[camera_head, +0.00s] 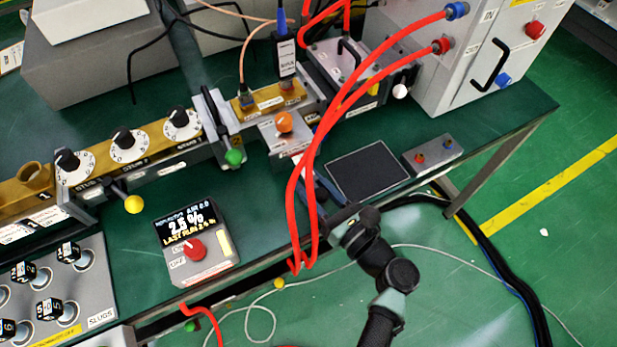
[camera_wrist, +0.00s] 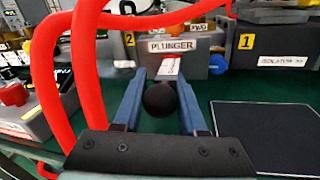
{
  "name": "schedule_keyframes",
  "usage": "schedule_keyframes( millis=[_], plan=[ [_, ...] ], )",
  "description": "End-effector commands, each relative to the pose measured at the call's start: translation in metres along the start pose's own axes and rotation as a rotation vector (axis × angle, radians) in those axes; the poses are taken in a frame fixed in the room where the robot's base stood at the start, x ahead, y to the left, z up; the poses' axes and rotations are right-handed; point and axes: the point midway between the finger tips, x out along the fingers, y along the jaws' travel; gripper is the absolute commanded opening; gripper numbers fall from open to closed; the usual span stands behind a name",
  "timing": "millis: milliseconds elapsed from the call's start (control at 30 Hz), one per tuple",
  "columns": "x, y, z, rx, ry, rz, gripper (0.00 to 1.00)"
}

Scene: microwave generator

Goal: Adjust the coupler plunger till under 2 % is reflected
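The plunger unit (camera_wrist: 172,46), labelled PLUNGER, faces me in the wrist view, with a white scale strip (camera_wrist: 169,68) below the label. A black ball knob (camera_wrist: 160,99) stands in front of it, between the two blue fingers of my gripper (camera_wrist: 161,80). Little or no gap shows beside the ball; I cannot tell whether the fingers press on it. In the head view my gripper (camera_head: 322,194) is at the bench's front edge, partly behind red hoses. The reflected-power meter (camera_head: 197,243) shows about 2.5 %, with a smaller last-run line below.
Red hoses (camera_head: 295,200) loop down close left of my gripper and cross high in the wrist view (camera_wrist: 85,60). Three stub dials (camera_head: 130,144) stand left.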

Motion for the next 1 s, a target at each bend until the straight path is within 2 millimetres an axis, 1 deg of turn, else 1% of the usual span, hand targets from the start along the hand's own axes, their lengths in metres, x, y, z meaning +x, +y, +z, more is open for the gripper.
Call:
schedule_keyframes(
  millis=[33,100,133,500,633,767,1000],
  plan=[
    [0.000,0.000,0.000,0.000,0.000,0.000,0.52],
    [0.000,0.000,0.000,0.000,0.000,0.000,0.64],
    [0.000,0.000,0.000,0.000,0.000,0.000,0.69],
    [0.001,0.000,0.000,0.000,-0.001,0.001,0.69],
    [-0.005,0.000,0.000,0.000,-0.001,-0.001,0.69],
    [-0.025,-0.001,0.001,0.000,-0.001,-0.004,0.69],
    [-0.079,-0.001,0.000,0.000,-0.001,-0.005,0.69]
  ],
)
